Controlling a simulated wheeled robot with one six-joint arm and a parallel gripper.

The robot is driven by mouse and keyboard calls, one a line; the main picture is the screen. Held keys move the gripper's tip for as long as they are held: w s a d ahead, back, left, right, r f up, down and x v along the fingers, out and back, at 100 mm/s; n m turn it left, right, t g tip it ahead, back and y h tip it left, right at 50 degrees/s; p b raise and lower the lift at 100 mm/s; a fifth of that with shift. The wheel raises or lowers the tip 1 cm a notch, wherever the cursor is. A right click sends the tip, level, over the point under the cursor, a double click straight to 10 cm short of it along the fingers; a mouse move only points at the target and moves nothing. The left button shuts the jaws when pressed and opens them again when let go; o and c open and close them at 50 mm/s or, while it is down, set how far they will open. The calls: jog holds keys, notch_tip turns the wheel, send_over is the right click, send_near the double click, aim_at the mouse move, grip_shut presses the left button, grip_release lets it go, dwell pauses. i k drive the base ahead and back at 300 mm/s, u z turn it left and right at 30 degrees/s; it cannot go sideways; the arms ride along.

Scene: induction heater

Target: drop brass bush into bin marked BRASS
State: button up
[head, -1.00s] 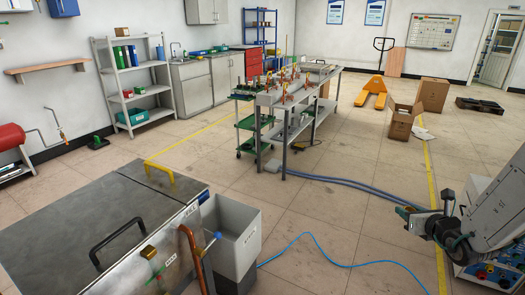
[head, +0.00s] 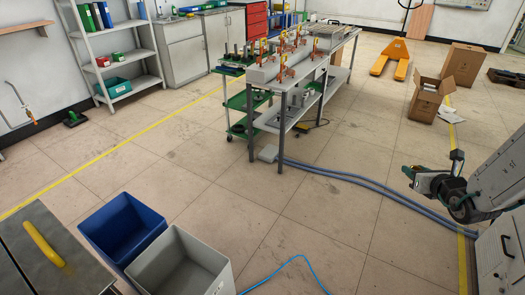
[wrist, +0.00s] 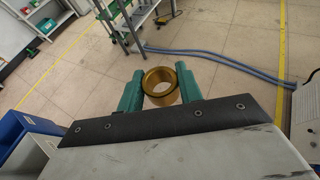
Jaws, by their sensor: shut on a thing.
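My gripper (head: 411,173) is at the right in the head view, held out over open floor. In the wrist view its two green fingers (wrist: 160,78) are shut on the brass bush (wrist: 188,84), a short gold ring with its open bore facing the camera. In the head view the bush is too small to make out. A blue bin (head: 122,225) and a grey bin (head: 222,282) stand side by side at the lower left, well away from my gripper. Both look empty from here. Small lettering on the grey bin cannot be read, and no BRASS mark is legible.
A grey bench top with a yellow handle (head: 42,243) is left of the bins. A long workbench (head: 345,45) with fixtures stands at the back middle. Blue hoses (head: 340,172) and a thin blue cable (head: 300,258) lie on the floor. Floor between bins and gripper is otherwise clear.

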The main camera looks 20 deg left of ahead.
aim_at(127, 244)
jog(key=i, duration=1.3)
jog(key=u, duration=3)
jog(key=i, duration=0.5)
jog(key=z, duration=0.1)
